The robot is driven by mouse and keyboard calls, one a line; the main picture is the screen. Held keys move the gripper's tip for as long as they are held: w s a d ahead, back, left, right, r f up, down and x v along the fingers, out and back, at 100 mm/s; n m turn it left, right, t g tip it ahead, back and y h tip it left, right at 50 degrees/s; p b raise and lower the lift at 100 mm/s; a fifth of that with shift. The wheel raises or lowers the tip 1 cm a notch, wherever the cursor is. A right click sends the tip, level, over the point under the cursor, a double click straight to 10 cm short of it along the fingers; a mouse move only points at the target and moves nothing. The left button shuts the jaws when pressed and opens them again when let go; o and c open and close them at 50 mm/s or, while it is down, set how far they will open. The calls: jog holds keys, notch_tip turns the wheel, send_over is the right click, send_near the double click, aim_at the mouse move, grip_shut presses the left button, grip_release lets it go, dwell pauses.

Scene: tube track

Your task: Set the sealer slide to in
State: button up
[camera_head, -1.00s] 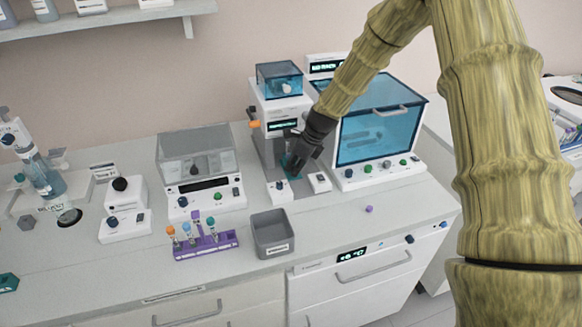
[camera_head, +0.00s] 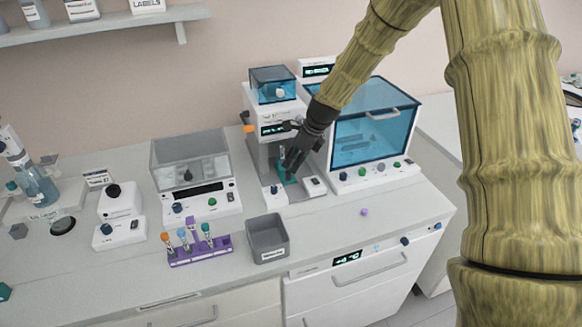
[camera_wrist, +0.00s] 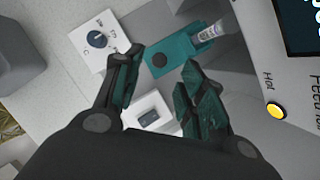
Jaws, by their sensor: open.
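The sealer (camera_head: 272,125) is a white and grey machine with a clear blue hopper on top. A capped clear tube (camera_wrist: 214,32) is at the slide's far end. My gripper (camera_head: 292,164) is in front of the sealer, just over the slide.
A dial box (camera_wrist: 97,40) and a rocker switch box (camera_wrist: 150,115) flank the slide closely. A blue-windowed cabinet (camera_head: 370,130) stands right of the sealer. A grey bin (camera_head: 267,240) and a purple tube rack (camera_head: 200,252) stand in front on the counter. A purple cap (camera_head: 364,212) lies at right.

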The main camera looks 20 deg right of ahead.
jog(key=v, duration=0.6)
jog(key=shift+d+r, duration=0.2)
jog(key=shift+r, duration=0.15)
jog(key=shift+s, duration=0.15)
